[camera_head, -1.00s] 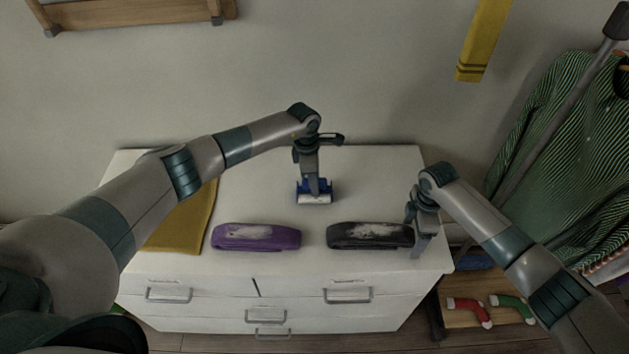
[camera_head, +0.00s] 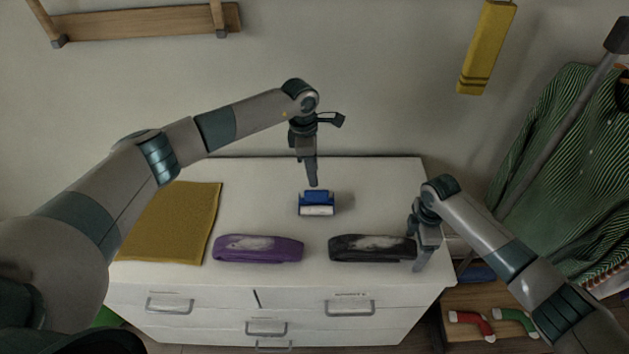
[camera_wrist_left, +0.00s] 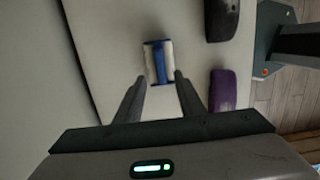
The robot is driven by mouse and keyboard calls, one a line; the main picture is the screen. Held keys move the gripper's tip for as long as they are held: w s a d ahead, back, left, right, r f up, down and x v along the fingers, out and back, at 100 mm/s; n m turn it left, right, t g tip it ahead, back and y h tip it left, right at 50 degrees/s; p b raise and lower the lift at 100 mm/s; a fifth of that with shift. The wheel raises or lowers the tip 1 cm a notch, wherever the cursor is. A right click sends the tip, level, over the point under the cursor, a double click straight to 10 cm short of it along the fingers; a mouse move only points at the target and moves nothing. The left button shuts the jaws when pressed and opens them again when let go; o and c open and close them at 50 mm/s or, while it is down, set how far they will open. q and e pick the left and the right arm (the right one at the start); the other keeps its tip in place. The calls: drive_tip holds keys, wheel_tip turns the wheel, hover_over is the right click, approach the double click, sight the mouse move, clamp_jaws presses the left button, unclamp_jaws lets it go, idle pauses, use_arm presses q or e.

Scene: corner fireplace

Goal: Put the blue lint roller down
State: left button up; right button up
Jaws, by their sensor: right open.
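The blue lint roller (camera_head: 317,202) lies on the white dresser top (camera_head: 255,192), behind the gap between the purple and black objects. It has a blue body and a white band. My right gripper (camera_head: 418,268) is open at the dresser's right front, beside the black object.
A purple case-like object (camera_head: 258,249) and a black one (camera_head: 372,249) lie along the front of the dresser. A yellow cloth (camera_head: 170,222) covers the left side. A green striped shirt (camera_head: 560,150) hangs at the right. The dresser top's back right is clear.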

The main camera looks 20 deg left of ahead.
use_arm(q)
wheel_tip(320, 180, up, 2)
drive_tip(key=shift+a+r, duration=0.1)
drive_tip(key=shift+a, duration=0.05)
drive_tip(key=shift+o, duration=0.4)
drive_tip(key=shift+w+d+r+y, duration=0.25)
drive_tip(key=shift+w+y, duration=0.2)
drive_tip(key=shift+y, duration=0.25)
drive_tip(key=shift+s+a+f, duration=0.1)
drive_tip(key=shift+f, duration=0.05)
wheel_tip(320, 180, down, 7)
drive_tip(key=shift+r, duration=0.2)
idle(0.4)
